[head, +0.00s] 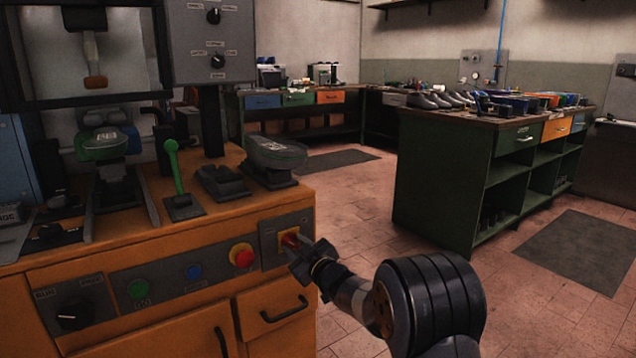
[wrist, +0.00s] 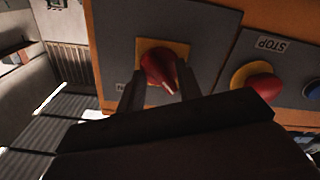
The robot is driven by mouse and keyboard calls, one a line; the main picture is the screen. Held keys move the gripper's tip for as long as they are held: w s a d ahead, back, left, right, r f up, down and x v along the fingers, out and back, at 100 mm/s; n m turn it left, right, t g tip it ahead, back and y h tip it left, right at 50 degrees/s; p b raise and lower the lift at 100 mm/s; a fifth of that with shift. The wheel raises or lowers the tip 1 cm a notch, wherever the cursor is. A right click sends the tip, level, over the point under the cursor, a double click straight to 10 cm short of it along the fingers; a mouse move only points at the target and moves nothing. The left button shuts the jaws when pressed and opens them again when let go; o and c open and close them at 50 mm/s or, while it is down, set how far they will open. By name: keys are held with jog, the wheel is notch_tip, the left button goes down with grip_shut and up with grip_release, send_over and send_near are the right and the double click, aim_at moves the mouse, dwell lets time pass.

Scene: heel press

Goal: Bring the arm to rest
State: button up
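My gripper (head: 298,255) is at the front of the orange press cabinet (head: 225,225), right at the red rotary switch (head: 289,239) on its yellow plate. In the wrist view, the two dark fingers of my gripper (wrist: 158,88) stand apart, one on each side of the red switch (wrist: 157,67). The switch handle points down and right there. I see no firm grip on it; whether a finger touches it is unclear. My arm (head: 425,300) reaches in from the lower right.
A red emergency stop button (head: 242,255) sits left of the switch. A green lever (head: 175,170) and a shoe form (head: 275,155) stand on the cabinet top. A green workbench (head: 450,180) stands to the right. Tiled floor (head: 350,235) between them is clear.

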jog(key=m+p, duration=0.2)
jog(key=m, duration=0.1)
jog(key=shift+r, duration=0.2)
jog(key=shift+f+m+p, duration=0.2)
jog(key=shift+m+p, duration=0.8)
jog(key=shift+m, duration=0.2)
jog(key=shift+s, duration=0.1)
